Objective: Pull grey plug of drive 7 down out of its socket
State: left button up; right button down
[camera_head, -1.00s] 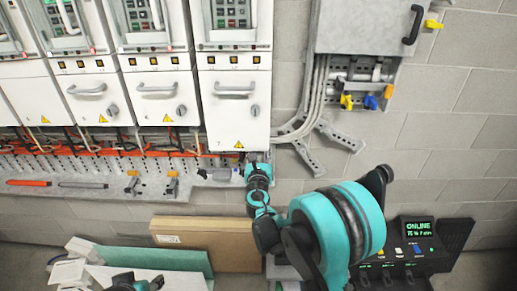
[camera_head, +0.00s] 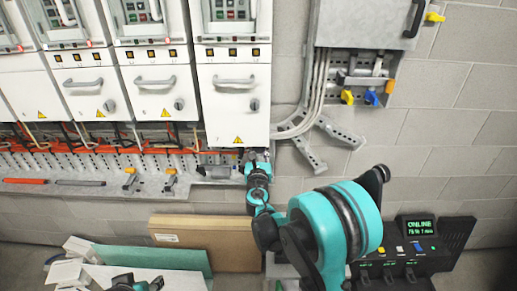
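The rightmost white drive cabinet (camera_head: 232,100) has a handle, a round knob and a yellow warning sign; I cannot read a drive number. My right gripper (camera_head: 257,157) points up at this cabinet's lower right corner, just under its bottom edge. Its fingers are small and partly hidden by its own body, so their opening is unclear. A dark grey cylindrical piece (camera_head: 216,172) lies just left of the gripper at the rail; I cannot tell whether it is the grey plug. No socket shows clearly. Part of my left gripper (camera_head: 137,283) shows low in the view, away from the cabinets.
A perforated metal rail (camera_head: 105,187) with orange cables above it runs under the cabinets. A red-orange tool (camera_head: 25,181) lies on it at left. A cardboard box (camera_head: 205,242) stands below. Grey conduits (camera_head: 310,95) and a bracket are right of the cabinet. A console (camera_head: 412,255) stands lower right.

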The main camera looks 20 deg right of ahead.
jog(key=c, duration=1.4)
grip_release()
jog(key=shift+c, duration=0.2)
jog(key=v, duration=1.2)
